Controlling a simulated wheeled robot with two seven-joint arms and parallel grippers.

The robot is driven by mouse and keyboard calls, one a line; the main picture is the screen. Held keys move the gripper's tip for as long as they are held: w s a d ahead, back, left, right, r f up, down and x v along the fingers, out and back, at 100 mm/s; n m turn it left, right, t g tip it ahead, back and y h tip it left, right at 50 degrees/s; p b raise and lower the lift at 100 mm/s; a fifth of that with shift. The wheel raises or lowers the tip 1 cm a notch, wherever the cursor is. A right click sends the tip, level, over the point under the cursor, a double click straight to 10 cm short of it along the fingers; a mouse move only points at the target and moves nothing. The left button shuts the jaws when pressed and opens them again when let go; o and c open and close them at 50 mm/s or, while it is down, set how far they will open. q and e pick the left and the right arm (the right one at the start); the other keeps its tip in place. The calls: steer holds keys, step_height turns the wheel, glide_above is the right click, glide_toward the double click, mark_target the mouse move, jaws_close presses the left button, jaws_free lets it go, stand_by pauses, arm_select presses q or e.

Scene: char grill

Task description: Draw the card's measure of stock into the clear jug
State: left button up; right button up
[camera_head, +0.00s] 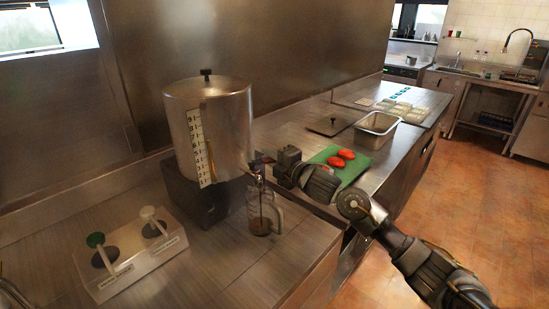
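A large steel stock urn (225,130) with a black lid knob stands on a dark base, with a white numbered scale strip (200,148) on its front. Its tap (257,180) is at the lower right side. The clear jug (264,210) stands upright below the tap, with its handle to the right and some brown liquid low inside. My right gripper (268,162) reaches in from the right to the tap, at its top; whether it touches is unclear, and its fingers are too small to read. I cannot make out a card with a readable measure.
A white holder (130,262) with a green-topped and a white-topped handle stands at left front. Right of the urn are a green board (335,164) with red items (346,154), a steel pan (377,128) and a dark flat lid (329,126). The counter in front of the jug is clear.

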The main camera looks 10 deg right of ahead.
steer(key=o, duration=0.4)
steer(key=shift+a, duration=0.1)
steer(key=shift+o, duration=0.2)
steer(key=b+v, duration=0.2)
steer(key=v, duration=0.9)
steer(key=shift+b, duration=0.4)
steer(key=shift+w, duration=0.15)
steer(key=shift+c, duration=0.3)
